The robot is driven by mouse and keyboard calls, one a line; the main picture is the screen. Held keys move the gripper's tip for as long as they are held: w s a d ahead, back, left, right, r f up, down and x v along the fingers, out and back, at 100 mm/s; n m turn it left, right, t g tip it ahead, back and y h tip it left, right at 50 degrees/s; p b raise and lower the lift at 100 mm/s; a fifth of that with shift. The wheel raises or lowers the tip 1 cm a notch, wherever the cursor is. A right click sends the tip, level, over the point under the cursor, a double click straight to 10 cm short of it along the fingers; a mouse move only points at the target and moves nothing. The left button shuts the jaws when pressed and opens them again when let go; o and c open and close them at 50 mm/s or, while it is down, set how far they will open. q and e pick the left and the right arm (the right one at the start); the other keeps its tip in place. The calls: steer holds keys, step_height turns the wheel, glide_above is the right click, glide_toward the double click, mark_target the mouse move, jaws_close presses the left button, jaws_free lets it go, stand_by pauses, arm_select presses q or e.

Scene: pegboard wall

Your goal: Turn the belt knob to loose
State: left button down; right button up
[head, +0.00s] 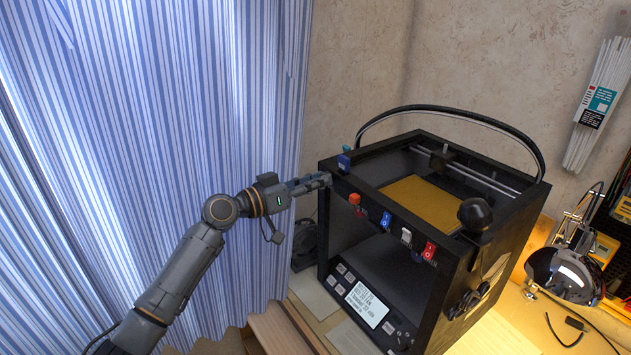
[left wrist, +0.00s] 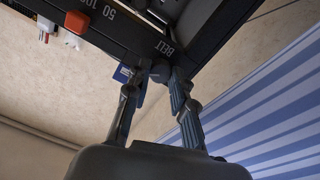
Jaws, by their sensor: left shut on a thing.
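The belt knob (left wrist: 160,71) is a small dark knob below the white BELT label on the black frame of the printer (head: 440,300). My left gripper (head: 325,180) reaches in from the left to the printer's front left top corner. In the left wrist view its two fingers (left wrist: 157,84) are closed on the belt knob from both sides. The head view hides the knob behind the fingers. Which way the knob's setting points cannot be told. My right gripper is not in view.
An orange knob (head: 355,199), blue switch (head: 386,219) and red switch (head: 429,251) line the printer's front rail. A blue piece (head: 344,162) sits close by my left fingers. A striped curtain (head: 200,90) hangs behind my arm.

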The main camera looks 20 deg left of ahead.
arm_select(q)
steer(key=shift+f+n+t+p, duration=0.1)
steer(key=shift+n+t+p, duration=0.2)
steer(key=shift+n+p, duration=8.2)
steer(key=n+b, duration=0.7)
steer(key=shift+f, duration=0.1)
steer(key=c, duration=1.1)
jaws_free()
